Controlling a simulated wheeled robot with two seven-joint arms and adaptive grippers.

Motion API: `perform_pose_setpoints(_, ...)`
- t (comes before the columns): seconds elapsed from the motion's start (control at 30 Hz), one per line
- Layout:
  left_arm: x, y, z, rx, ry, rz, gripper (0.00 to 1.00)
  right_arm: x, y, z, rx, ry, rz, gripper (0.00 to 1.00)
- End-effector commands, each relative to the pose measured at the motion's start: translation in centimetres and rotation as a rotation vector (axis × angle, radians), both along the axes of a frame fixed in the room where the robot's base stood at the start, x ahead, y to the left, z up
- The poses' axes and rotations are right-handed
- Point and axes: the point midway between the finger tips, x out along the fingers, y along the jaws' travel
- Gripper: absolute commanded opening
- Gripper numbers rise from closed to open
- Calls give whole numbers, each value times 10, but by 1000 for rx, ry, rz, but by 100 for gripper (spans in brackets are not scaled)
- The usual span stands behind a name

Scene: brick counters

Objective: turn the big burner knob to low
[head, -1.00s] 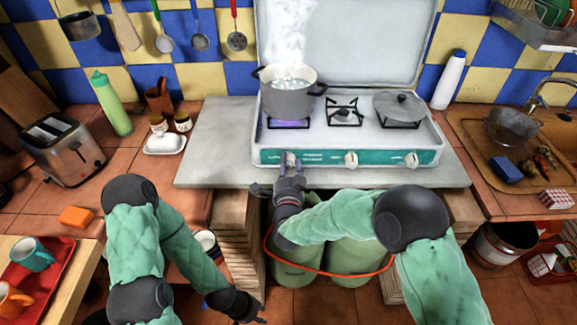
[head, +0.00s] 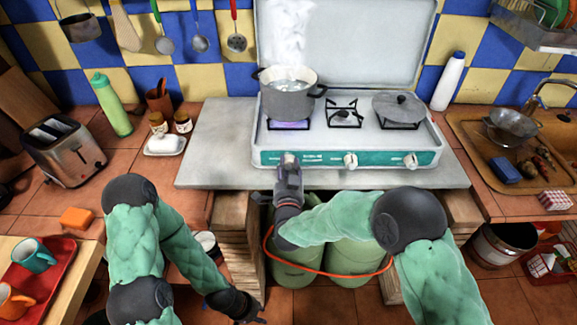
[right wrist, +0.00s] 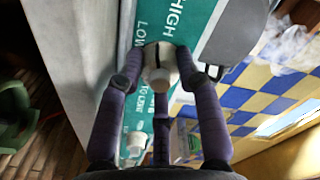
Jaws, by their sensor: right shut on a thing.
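The stove's teal front panel (head: 322,158) carries three cream knobs in a row. My right gripper (head: 289,166) is at the left knob (head: 290,158), below the pot, and partly covers it. In the right wrist view the fingers of the right gripper (right wrist: 165,75) are shut around the cream knob (right wrist: 158,55), which has a dark mark on its face. Printed HIGH and LOW show on the panel (right wrist: 180,20) beside it. My left gripper (head: 250,312) hangs low near the bottom edge, away from the stove; its finger opening is unclear.
A steaming grey pot (head: 288,98) stands on the left burner over a violet flame (head: 288,125). A lidded pan (head: 399,108) sits on the right burner. The middle knob (head: 351,160) and right knob (head: 411,160) are clear. Green gas cylinders (head: 350,258) stand below.

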Motion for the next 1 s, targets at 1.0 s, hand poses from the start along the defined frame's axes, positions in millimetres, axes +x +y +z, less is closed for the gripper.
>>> perform_pose_setpoints(1.0,0,0,24,0,0,0,31,0,0,-2,-801,3,2,3)
